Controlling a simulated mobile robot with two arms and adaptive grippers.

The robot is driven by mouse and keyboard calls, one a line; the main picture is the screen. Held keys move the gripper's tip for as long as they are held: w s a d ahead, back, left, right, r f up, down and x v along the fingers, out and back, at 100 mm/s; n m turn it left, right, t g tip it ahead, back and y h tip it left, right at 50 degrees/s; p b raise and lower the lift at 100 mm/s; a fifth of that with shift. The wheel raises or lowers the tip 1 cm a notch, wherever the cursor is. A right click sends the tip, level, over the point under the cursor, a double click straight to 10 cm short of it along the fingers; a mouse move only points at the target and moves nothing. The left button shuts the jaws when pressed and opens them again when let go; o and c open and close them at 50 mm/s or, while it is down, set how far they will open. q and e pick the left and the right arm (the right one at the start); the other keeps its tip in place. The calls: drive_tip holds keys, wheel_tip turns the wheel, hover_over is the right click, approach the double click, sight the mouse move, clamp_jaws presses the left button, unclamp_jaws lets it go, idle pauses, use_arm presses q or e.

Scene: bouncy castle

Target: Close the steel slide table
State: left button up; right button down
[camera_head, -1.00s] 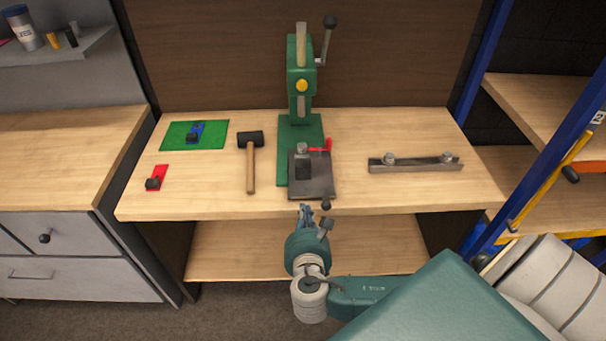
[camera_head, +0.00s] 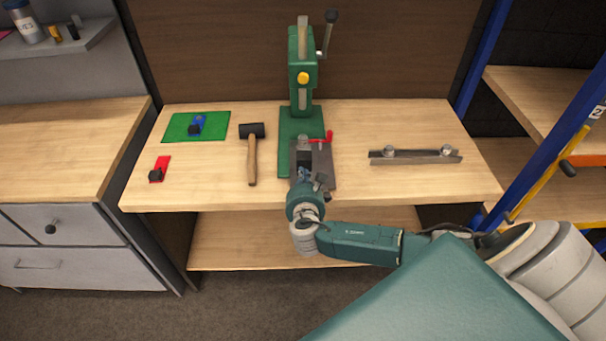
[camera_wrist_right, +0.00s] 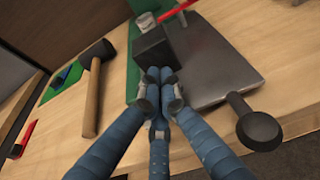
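The steel slide table (camera_head: 325,170) is a grey plate at the foot of the green press (camera_head: 302,72), jutting towards the bench's front. In the right wrist view the plate (camera_wrist_right: 222,68) fills the upper right, with a dark knob (camera_wrist_right: 258,128) at its near edge and a dark block (camera_wrist_right: 155,50) on it. My right gripper (camera_head: 309,180) is at the plate's front left. In the wrist view its blue fingers (camera_wrist_right: 160,76) are drawn together just in front of the block, with nothing visible between them. Contact with the block cannot be told. My left gripper is not in view.
A mallet (camera_head: 252,155) lies left of the press. A green mat (camera_head: 176,126) with a blue clamp-like piece (camera_head: 197,124) and a red piece (camera_head: 159,168) lie farther left. A steel bar (camera_head: 415,157) lies on the right.

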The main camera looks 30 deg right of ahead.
sight(303, 164)
drive_tip(key=w+d, duration=0.2)
drive_tip(key=w, duration=0.1)
drive_tip(key=w+d+b, duration=0.1)
drive_tip(key=w, duration=0.1)
drive_tip(key=shift+s+r, duration=0.1)
drive_tip(key=shift+r, duration=0.15)
idle(0.3)
